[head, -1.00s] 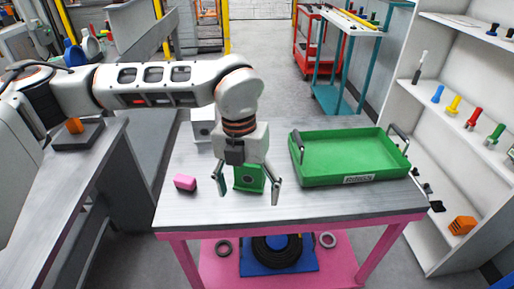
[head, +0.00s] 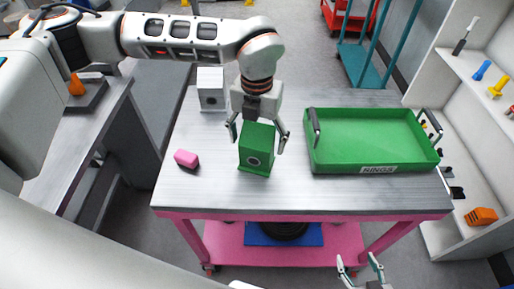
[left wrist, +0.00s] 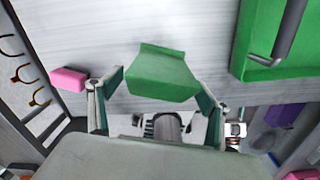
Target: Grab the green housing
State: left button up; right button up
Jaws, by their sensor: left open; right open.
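The green housing (head: 256,158) stands upright on the table, a block with a round hole in its front and a flange at its foot. My left gripper (head: 258,138) is above it, pointing down, with its open fingers on either side of the housing's upper part. A gap shows beside the fingers. In the left wrist view, the housing (left wrist: 162,78) lies between the spread fingers (left wrist: 160,92). My right gripper (head: 361,262) is open and empty at the bottom edge of the head view, in front of the table.
A green tray (head: 372,168) labelled KINGS stands to the right on the table (head: 200,195). A pink block (head: 186,158) lies to the left of the housing. A white housing (head: 212,88) stands behind left. The table's front strip is clear.

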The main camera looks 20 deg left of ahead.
pick_arm(q)
jog(key=shift+w+f, duration=0.1)
jog(key=shift+f, duration=1.2)
jog(key=c, duration=1.3)
jog(key=shift+c, duration=0.2)
pick_arm(e)
jog(key=shift+w+r, duration=0.2)
jog(key=shift+r, duration=0.2)
pick_arm(q)
jog(key=shift+r, duration=0.1)
